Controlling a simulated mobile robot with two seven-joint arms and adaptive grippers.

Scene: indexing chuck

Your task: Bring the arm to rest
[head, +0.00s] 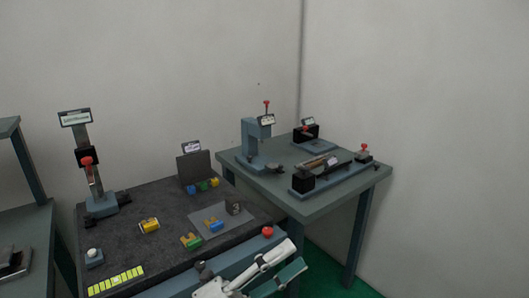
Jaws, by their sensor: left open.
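My left gripper (292,258) shows at the bottom, right of centre, in the head view. Its fingers point up and to the right, spread apart, with nothing visible between them. It appears in front of the near right edge of the dark-topped bench (145,195). The height of the gripper above the bench edge is hard to tell. My right gripper is not in view.
A red ball-shaped knob (267,231) is close to the gripper. Coloured blocks (190,241), a grey plate (232,223) and a lever fixture (93,190) stand on the bench. A second table (300,204) behind holds a press (250,145) and clamps.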

